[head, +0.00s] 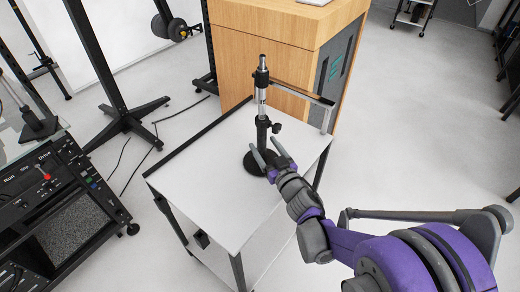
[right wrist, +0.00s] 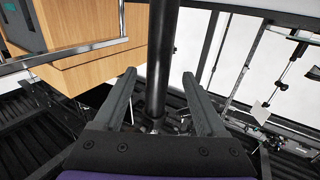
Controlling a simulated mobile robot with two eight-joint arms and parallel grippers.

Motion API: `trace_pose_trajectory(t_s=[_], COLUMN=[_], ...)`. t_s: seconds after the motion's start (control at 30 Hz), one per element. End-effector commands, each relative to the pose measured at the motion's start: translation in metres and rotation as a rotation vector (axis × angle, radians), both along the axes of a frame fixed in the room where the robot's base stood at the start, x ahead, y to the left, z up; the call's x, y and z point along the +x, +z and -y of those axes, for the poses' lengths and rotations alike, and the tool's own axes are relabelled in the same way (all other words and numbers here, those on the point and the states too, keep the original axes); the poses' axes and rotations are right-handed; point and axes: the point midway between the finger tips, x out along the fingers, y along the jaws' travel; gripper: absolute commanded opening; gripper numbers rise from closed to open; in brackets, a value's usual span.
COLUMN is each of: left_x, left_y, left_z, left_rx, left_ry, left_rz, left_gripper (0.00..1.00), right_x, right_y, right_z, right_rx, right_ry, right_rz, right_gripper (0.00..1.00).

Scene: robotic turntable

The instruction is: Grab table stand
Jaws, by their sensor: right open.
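The table stand (head: 262,128) is a slim black and silver pole on a round black base. It stands upright on a white cart top (head: 218,190). My right gripper (head: 267,150) is open at the lower pole, just above the base. In the right wrist view the dark pole (right wrist: 160,60) runs upright between the two spread fingers of the gripper (right wrist: 158,78), with a gap on both sides. I cannot tell how deep the pole sits between them. My left gripper is not in view.
A wooden cabinet (head: 260,45) stands right behind the cart. A low metal rail (head: 328,117) rises at the cart's back right corner. Black equipment (head: 60,200) is at the left, and a black stand with splayed feet (head: 125,122) is behind it. The cart's front half is clear.

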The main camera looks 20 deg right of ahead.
Motion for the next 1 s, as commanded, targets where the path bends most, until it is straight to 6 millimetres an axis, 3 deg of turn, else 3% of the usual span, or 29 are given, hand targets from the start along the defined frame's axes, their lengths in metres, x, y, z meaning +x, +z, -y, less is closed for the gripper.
trace_pose_trajectory(t_s=[0.27, 0.53, 0.77, 1.0], left_x=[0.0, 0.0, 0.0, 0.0], left_y=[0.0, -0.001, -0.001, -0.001], left_z=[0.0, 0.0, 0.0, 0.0], left_rx=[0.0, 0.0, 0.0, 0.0], left_ry=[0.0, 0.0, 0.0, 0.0], left_rz=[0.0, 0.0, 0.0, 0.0], left_gripper=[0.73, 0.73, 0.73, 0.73], right_x=[0.019, 0.058, 0.061, 0.06], right_y=[0.0, 0.001, 0.001, 0.001], right_z=[0.001, 0.001, 0.001, 0.001], right_rx=[0.001, 0.0, 0.001, 0.001], right_ry=[-0.001, -0.001, -0.002, -0.002], right_rz=[-0.001, -0.001, -0.001, -0.001], right_gripper=[0.73, 0.73, 0.73, 0.32])
